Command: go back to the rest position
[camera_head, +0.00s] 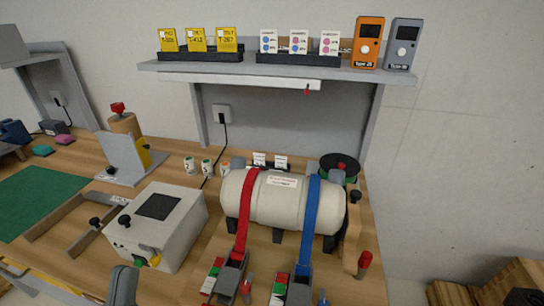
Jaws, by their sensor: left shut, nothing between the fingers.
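My left gripper (122,286) shows only as a grey piece at the bottom edge, left of the middle. It is shut and holds nothing; most of it is cut off by the frame. It appears in front of the white box (183,232), and I cannot tell how far above the bench it is. My right gripper is not in view.
A cream tank (265,200) with a red strap (245,215) and a blue strap (311,215) stands on the wooden bench (352,288). A shelf (215,70) with cards and two meters hangs behind. A green mat (45,200) lies left.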

